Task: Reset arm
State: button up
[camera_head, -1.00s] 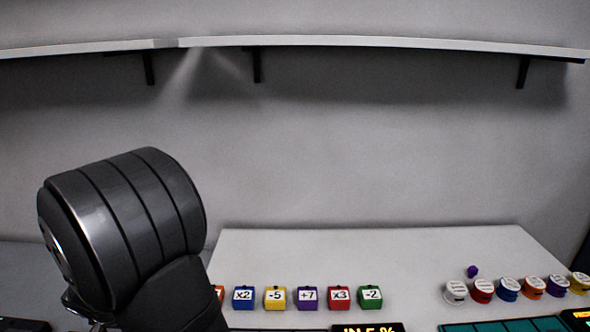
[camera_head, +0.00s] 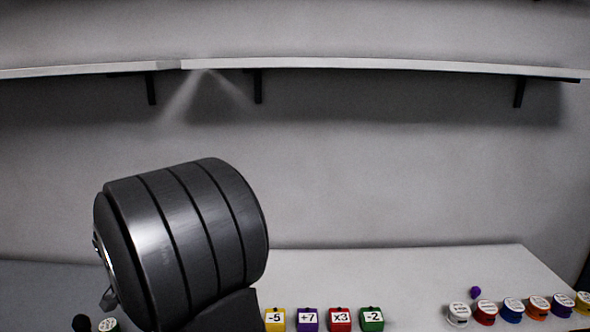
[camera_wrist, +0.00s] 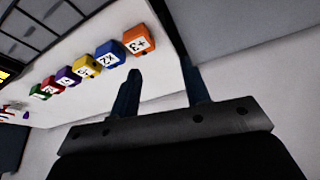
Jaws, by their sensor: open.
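My gripper (camera_wrist: 163,88) shows in the wrist view with its two dark fingers apart and nothing between them. It is over the white table (camera_wrist: 75,105), off to one side of a row of coloured number blocks. In the wrist view the near blocks are an orange one (camera_wrist: 138,40) and a blue one (camera_wrist: 110,54). The gripper itself is not seen in the head view, where my dark arm link fills the lower left.
In the head view, yellow (camera_head: 275,320), purple (camera_head: 308,319), red (camera_head: 340,319) and green (camera_head: 372,319) blocks line the front. Several coloured spools, one white (camera_head: 458,315), stand at right. A wall shelf (camera_head: 380,66) runs above.

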jog(key=w+d+m, duration=0.1)
jog(key=w+d, duration=0.4)
jog(key=shift+w+d+m+h, duration=0.2)
jog(key=shift+d+m+h, duration=0.1)
jog(key=shift+d+m, duration=0.1)
